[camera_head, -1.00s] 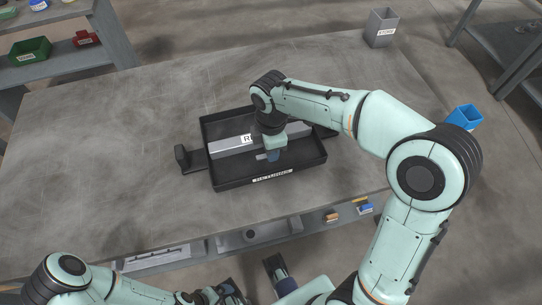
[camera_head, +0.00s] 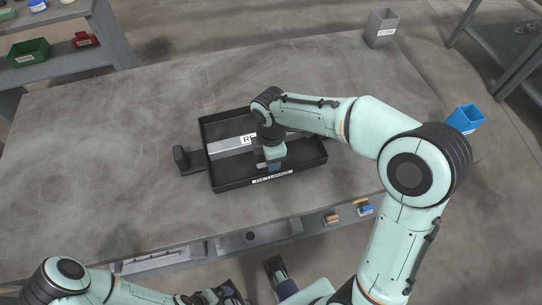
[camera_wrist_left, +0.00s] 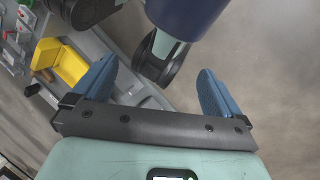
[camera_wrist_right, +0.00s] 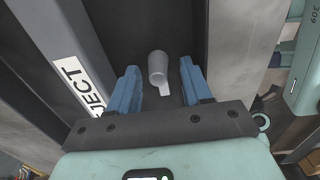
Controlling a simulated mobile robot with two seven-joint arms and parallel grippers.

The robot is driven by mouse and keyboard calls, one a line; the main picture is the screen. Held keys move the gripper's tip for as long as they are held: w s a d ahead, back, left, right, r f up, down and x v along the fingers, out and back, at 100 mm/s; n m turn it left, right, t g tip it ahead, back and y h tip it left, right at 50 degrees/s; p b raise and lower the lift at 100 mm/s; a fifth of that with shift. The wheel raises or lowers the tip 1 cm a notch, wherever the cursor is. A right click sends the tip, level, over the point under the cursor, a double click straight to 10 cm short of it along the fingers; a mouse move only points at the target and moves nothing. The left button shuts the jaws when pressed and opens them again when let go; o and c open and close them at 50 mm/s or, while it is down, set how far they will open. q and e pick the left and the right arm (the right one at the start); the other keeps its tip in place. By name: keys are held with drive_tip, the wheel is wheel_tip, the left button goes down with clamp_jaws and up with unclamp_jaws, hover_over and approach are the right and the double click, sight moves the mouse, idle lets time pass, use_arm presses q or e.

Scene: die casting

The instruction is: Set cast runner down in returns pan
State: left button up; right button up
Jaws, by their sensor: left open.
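The cast runner (camera_wrist_right: 158,68) is a pale grey round stub with a flat tab, in the right wrist view. It appears to rest on the dark floor of the returns pan (camera_head: 228,184), on the near side of a grey divider bar. My right gripper (camera_wrist_right: 162,88) is open above it, with blue fingers apart on either side and gaps to the runner. In the head view my right gripper (camera_head: 273,166) is low inside the pan and mostly hides the runner. My left gripper (camera_wrist_left: 156,92) is open and empty, away from the pan.
The divider bar (camera_head: 232,145) carries a white label, reading "JECT" in the right wrist view. A grey bin (camera_head: 380,30) stands at the table's back right and a blue bin (camera_head: 465,117) at the right.

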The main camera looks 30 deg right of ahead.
drive_tip(key=shift+r, duration=0.1)
wheel_tip(320, 180, up, 12)
drive_tip(key=p, duration=0.2)
drive_tip(key=shift+p, duration=0.3)
idle(0.4)
